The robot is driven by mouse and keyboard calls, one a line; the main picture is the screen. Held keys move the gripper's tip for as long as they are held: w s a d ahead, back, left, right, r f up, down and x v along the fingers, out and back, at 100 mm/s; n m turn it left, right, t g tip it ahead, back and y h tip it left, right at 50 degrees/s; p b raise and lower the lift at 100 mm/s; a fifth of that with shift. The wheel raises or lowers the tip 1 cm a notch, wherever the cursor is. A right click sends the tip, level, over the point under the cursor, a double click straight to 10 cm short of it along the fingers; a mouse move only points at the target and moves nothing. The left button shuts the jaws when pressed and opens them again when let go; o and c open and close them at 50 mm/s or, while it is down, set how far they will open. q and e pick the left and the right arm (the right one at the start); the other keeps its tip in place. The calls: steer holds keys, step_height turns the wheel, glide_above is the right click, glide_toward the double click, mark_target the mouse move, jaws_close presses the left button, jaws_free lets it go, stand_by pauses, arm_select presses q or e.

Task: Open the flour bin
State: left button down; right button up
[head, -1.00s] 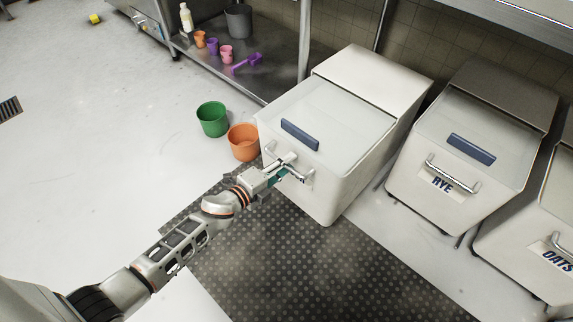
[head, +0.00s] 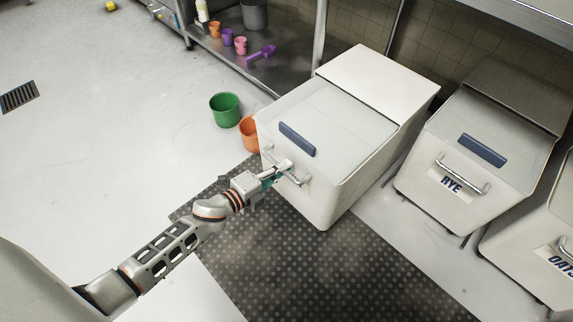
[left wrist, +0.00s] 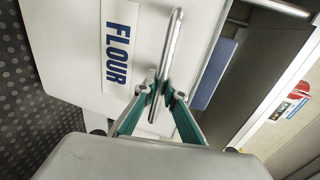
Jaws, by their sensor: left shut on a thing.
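The flour bin (head: 335,195) is a large white bin with a pale sloped lid (head: 340,115) that lies shut, with a blue grip (head: 297,139) on it. A metal bar handle (head: 296,179) crosses its front. In the left wrist view the bin's label (left wrist: 118,45) reads FLOUR, and the bar handle (left wrist: 173,45) runs up between the fingers. My left gripper (head: 277,175), with green fingers, is shut on that handle; it also shows in the left wrist view (left wrist: 160,92). It hides part of the handle in the head view. My right gripper is not in view.
A rye bin (head: 430,205) and an oats bin (head: 530,255) stand to the right. A green bucket (head: 224,109) and a partly hidden orange bucket (head: 248,135) stand left of the flour bin. A dark dotted mat (head: 285,265) lies in front, clear of objects.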

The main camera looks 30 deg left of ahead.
arm_select(q)
steer(key=shift+w, duration=0.1)
steer(key=c, duration=2.1)
jaws_free()
steer(key=v, duration=1.2)
